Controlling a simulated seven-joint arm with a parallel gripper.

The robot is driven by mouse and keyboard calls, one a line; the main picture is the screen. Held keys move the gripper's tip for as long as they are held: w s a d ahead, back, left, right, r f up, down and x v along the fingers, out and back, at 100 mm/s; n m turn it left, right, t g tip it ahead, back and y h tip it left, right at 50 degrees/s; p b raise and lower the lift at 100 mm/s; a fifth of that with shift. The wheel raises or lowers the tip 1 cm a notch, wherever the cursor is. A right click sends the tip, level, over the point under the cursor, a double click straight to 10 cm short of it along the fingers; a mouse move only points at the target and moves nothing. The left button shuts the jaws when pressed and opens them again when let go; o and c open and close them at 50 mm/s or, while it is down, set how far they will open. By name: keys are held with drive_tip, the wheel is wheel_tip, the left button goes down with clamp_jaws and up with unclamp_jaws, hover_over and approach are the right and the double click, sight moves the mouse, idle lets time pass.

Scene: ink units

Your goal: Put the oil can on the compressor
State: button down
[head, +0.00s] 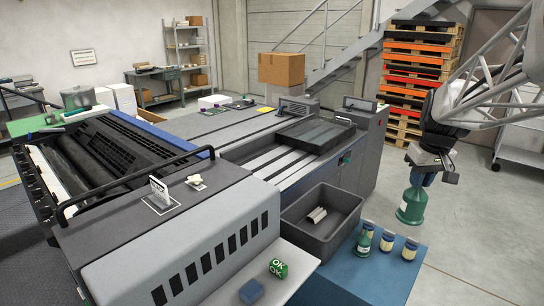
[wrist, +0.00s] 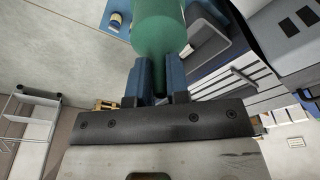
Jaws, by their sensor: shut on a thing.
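The green oil can (head: 411,207) hangs from my gripper (head: 420,180) at the right of the head view, in the air right of the blue table. My gripper is shut on its upper, narrower part. In the wrist view the can's green body (wrist: 158,30) lies beyond the two blue fingers (wrist: 160,80), which close on its narrow part. No thing is clearly marked as the compressor. A small dark grey ribbed unit (head: 297,106) stands at the far side of the press, and I cannot tell whether it is the compressor.
A pallet stack (head: 420,75) is behind my arm.

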wheel_tip(320, 180, down, 41)
drive_tip(key=w+d, duration=0.3)
drive_tip(key=w, duration=0.4)
drive_tip(key=w+d+f, duration=0.1)
drive_tip(key=w+d, duration=0.2)
drive_tip(key=w, duration=0.4)
drive_tip(key=shift+w+d+f, duration=0.2)
drive_tip(key=shift+w, duration=0.15)
drive_tip(key=shift+f, duration=0.15)
drive_tip(key=shift+f, duration=1.75)
drive_tip(key=c, duration=1.1)
unclamp_jaws()
